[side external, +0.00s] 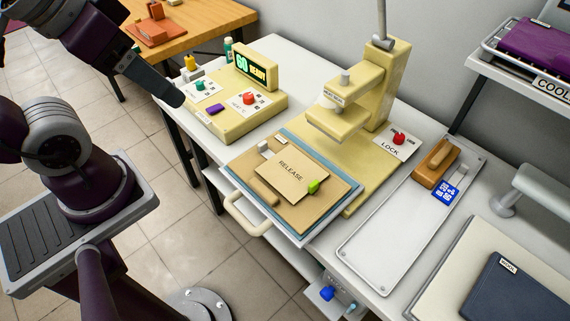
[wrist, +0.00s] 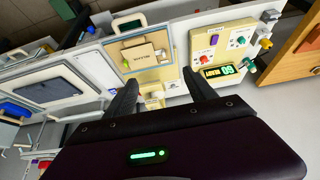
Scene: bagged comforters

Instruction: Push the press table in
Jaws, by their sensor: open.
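The press table (side external: 232,173) is a sliding tray with a blue edge, pulled out at the front of the cream press (side external: 378,85). Its pale loop handle (side external: 245,216) sticks out past the bench's front edge. A tan board with a RELEASE sheet (side external: 285,172) lies on it. The wrist view shows the press table upside down (wrist: 174,60), with its handle (wrist: 128,23) at the top. My gripper (wrist: 160,80) is open and empty, its two dark fingers spread apart. In the side view a dark finger hangs in the air left of the control box, well away from the handle.
The control box (side external: 222,118) with a GO READY display stands left of the press. Right of it are a LOCK switch plate (side external: 397,143), a white tray (side external: 375,240) and a wooden-handled tool (side external: 436,163). The tiled floor before the bench is open.

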